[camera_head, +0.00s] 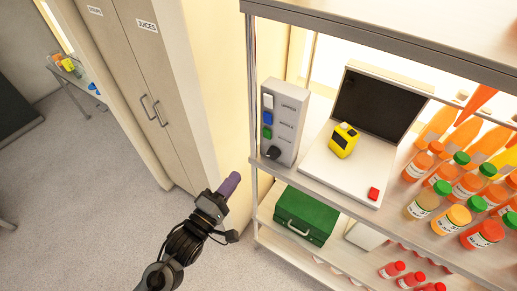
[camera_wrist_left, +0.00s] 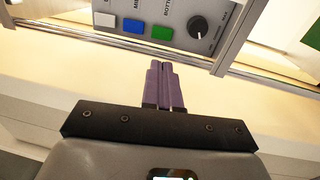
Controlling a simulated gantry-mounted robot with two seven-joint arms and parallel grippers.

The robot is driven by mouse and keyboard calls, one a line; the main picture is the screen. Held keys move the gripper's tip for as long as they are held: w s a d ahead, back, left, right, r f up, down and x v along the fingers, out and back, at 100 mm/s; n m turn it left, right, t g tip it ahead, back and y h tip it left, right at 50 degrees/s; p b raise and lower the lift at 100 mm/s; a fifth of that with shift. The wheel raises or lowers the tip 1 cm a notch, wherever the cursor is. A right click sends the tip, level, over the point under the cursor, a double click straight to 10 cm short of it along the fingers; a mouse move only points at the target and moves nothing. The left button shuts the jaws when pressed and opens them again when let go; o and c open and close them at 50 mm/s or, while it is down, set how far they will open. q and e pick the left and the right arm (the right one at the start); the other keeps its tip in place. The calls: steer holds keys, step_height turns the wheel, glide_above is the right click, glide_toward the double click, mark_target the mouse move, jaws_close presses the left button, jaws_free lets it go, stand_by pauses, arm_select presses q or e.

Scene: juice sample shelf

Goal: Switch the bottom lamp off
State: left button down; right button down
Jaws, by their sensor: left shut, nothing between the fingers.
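A grey control box (camera_head: 283,122) stands upright at the left end of the middle shelf. It carries a white switch (camera_head: 268,101), a blue switch (camera_head: 267,118), a green switch (camera_head: 267,133) and a black knob (camera_head: 273,153). In the left wrist view, the green switch (camera_wrist_left: 161,33) lies by a label that begins "BOTT"; the blue switch (camera_wrist_left: 133,26) is beside it. My left gripper (camera_head: 230,185) has purple fingers, shut and empty. It is left of and below the box, apart from it. In the left wrist view its fingertips (camera_wrist_left: 160,65) point toward the green switch. My right gripper is out of view.
The shelf's metal post (camera_head: 252,90) stands just left of the box. A white device with a dark panel (camera_head: 375,105) and a yellow item (camera_head: 343,140) are to its right, then several juice bottles. A green case (camera_head: 305,215) sits on the shelf below. Open floor lies left.

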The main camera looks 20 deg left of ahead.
arm_select(q)
steer(key=shift+w+r+b, duration=0.1)
steer(key=shift+w+b, duration=0.25)
steer(key=shift+w, duration=0.05)
steer(key=shift+w, duration=0.1)
steer(key=p, duration=0.4)
glide_toward(267, 133)
steer(key=x, duration=0.5)
steer(key=shift+w+r, duration=0.1)
steer(key=shift+r, duration=0.05)
steer(key=shift+x, duration=0.75)
steer(key=shift+d, duration=0.1)
